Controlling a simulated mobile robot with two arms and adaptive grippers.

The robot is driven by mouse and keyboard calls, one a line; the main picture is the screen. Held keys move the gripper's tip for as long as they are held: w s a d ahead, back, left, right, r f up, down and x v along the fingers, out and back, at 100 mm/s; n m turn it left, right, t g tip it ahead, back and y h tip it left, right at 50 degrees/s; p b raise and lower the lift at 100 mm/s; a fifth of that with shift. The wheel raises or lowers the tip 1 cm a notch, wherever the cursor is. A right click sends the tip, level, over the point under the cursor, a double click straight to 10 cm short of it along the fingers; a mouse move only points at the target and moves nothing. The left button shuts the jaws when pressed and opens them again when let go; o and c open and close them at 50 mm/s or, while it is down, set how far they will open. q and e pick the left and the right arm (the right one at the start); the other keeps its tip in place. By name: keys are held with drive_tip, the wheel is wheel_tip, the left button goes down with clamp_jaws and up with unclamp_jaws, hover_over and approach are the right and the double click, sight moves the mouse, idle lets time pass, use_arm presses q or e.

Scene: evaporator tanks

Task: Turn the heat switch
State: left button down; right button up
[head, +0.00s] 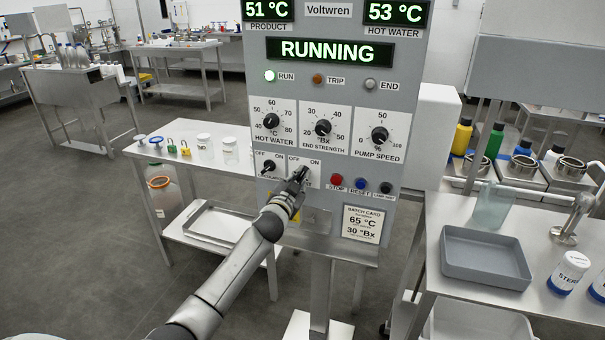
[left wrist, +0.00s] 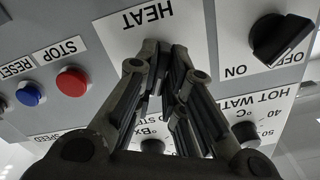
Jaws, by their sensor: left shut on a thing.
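The grey control panel (head: 334,92) stands upright in the middle of the head view. Its lower left has two OFF/ON switch plates. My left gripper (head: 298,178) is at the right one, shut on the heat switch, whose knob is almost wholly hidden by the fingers. In the left wrist view the plate reads HEAT (left wrist: 149,17) upside down, and my gripper (left wrist: 165,60) meets it just beside that word. I cannot tell whether the knob is at OFF or ON. My right gripper is not in view.
A second black switch (head: 268,166) sits just left of my gripper. Red STOP (head: 337,180) and blue RESET (head: 362,185) buttons are close on its right. Dials (head: 323,127) are above.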

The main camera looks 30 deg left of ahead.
use_arm(q)
drive_tip(key=shift+f, duration=0.1)
drive_tip(key=shift+m, duration=1.7)
drive_tip(key=c, duration=1.4)
unclamp_jaws()
drive_tip(key=shift+c, duration=0.2)
drive_tip(key=v, duration=1.2)
